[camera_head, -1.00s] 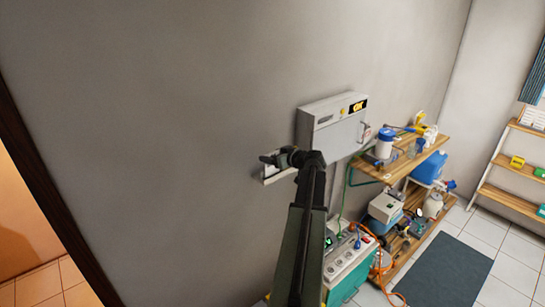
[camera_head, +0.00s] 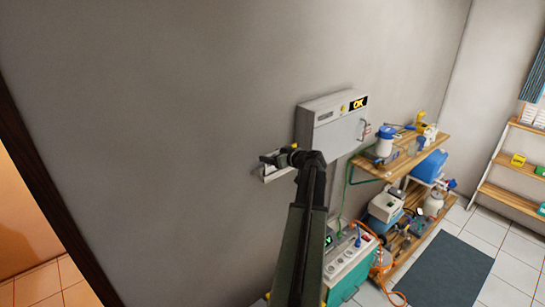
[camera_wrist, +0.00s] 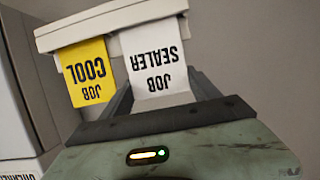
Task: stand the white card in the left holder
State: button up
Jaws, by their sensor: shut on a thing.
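The white card (camera_wrist: 155,62), printed JOB SEALER, appears upside down in the wrist view. My gripper (camera_wrist: 162,88) is shut on it, with a dark jaw on each side. The card's far end meets the pale wall holder (camera_wrist: 110,17); I cannot tell how deeply it sits there. A yellow card (camera_wrist: 88,72), printed JOB COOL, hangs at the same holder, left of the white card in this view. In the head view my gripper (camera_head: 272,160) is at the wall, in front of the small holder (camera_head: 274,176), and hides most of it.
A grey wall cabinet (camera_head: 332,122) with an OK sign is just right of my gripper. A wooden shelf unit (camera_head: 432,152) with bottles and a green-and-white power unit (camera_head: 350,265) stand to the right and below. The wall on the left is bare.

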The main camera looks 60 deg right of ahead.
jog(key=shift+f, duration=0.3)
jog(key=o, duration=1.4)
jog(key=shift+o, duration=0.2)
jog(key=shift+r, duration=0.1)
